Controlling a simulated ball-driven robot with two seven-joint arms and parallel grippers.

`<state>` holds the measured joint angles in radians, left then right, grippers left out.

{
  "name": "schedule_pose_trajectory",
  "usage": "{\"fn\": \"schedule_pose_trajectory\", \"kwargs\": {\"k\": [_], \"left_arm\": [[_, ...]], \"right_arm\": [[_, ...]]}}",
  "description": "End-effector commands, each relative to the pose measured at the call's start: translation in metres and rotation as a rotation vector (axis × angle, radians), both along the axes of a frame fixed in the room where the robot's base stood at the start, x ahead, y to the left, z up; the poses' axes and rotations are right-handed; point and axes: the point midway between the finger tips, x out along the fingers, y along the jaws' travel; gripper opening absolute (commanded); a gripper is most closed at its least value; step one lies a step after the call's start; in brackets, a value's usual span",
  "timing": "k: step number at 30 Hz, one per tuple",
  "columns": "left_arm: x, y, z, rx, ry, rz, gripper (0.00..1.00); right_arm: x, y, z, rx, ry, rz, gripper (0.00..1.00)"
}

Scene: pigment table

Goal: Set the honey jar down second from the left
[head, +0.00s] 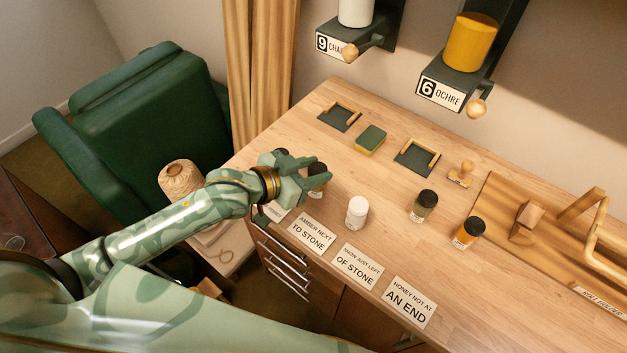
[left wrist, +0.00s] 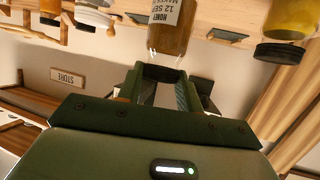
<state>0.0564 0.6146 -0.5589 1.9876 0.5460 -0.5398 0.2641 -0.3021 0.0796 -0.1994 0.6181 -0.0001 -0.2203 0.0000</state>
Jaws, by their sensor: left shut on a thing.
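My left gripper (head: 309,176) is shut on the honey jar (head: 318,180), a brown jar with a dark lid, at the left of the table. A yellow jar (left wrist: 296,20) with a dark lid shows beyond the honey jar in the left wrist view. My right gripper is out of view.
Cards lie along the front edge, among them one about honey (head: 409,302) not at an end. Behind are a green sponge (head: 370,138), framed dark pads (head: 415,160) and a stamp (head: 461,174). A wooden board (head: 500,215) lies at right. Dispensers hang above.

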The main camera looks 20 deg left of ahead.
Motion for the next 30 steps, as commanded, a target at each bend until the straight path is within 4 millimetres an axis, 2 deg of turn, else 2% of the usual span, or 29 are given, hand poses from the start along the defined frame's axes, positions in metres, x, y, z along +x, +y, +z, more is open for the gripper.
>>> {"fn": "schedule_pose_trajectory", "kwargs": {"k": [5, 7, 12, 23, 24, 25, 30], "left_arm": [[0.009, 0.002, -0.011, 0.000, -0.001, 0.000, 0.00], [0.014, 0.004, -0.018, 0.001, -0.001, 0.001, 0.00], [0.013, 0.004, -0.046, 0.001, 0.001, 0.000, 0.00], [0.013, 0.003, -0.049, 0.000, 0.000, -0.001, 0.00], [0.013, 0.003, -0.048, 0.001, -0.001, -0.002, 0.47], [0.012, 0.003, -0.048, 0.001, -0.001, -0.002, 0.55], [0.013, 0.003, -0.048, 0.001, -0.001, -0.002, 0.57]], "right_arm": [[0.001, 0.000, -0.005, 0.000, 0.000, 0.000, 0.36], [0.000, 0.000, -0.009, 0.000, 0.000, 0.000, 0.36], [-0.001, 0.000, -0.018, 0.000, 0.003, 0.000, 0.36], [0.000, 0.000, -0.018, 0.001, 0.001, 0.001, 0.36], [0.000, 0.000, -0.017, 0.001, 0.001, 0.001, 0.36], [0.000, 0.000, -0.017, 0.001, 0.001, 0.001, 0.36], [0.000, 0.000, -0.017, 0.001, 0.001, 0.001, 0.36]]}}
